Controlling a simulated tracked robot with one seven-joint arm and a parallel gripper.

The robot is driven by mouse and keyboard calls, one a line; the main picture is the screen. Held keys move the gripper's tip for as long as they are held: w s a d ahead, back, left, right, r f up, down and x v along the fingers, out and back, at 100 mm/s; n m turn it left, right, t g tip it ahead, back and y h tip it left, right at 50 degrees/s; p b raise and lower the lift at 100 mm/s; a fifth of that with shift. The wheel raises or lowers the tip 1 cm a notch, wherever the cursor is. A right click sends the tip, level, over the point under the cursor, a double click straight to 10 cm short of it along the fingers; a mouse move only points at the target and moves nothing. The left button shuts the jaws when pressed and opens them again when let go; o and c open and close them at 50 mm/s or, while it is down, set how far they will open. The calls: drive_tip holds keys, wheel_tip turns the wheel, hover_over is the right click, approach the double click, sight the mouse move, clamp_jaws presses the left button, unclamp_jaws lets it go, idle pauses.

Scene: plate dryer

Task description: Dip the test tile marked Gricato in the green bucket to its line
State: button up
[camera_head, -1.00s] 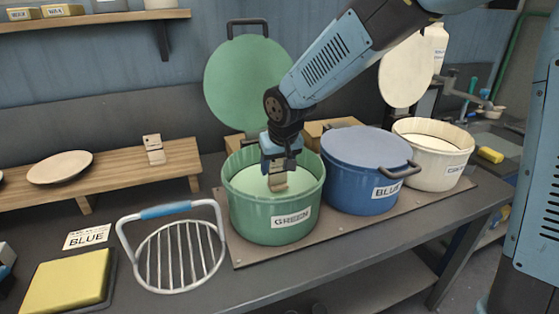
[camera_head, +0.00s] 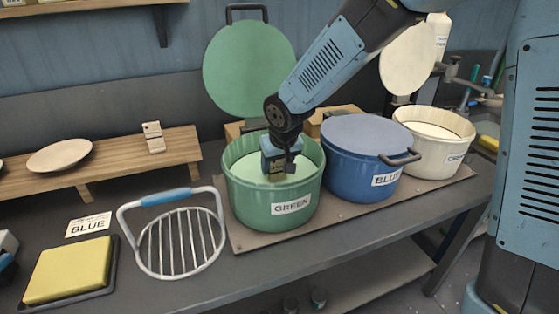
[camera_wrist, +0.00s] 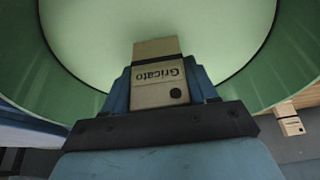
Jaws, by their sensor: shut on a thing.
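My gripper (camera_head: 278,172) is shut on the test tile and points down inside the green bucket (camera_head: 245,203). The tile marked Gricato (camera_wrist: 157,80) shows between the fingers in the wrist view, its name upside down and a dark dot near one corner. Its far end meets the pale green glaze (camera_wrist: 110,30); the wrist view does not show clearly how deep it sits. In the head view the tile is mostly hidden by the gripper and the glaze. The bucket's round green lid (camera_head: 250,70) stands upright behind it.
The blue bucket (camera_head: 345,185), lid on, and the open cream bucket (camera_head: 440,165) stand to the right. A wire rack (camera_head: 150,250), a yellow sponge (camera_head: 68,270) and a BLUE card (camera_head: 88,225) lie left. Another tile (camera_head: 153,137) stands on the wooden shelf (camera_head: 110,160).

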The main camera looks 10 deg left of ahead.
drive_tip(key=shift+f, duration=1)
drive_tip(key=shift+f, duration=0.4)
drive_tip(key=shift+r, duration=0.1)
idle(1.2)
drive_tip(key=shift+r, duration=7)
drive_tip(key=shift+d, duration=0.1)
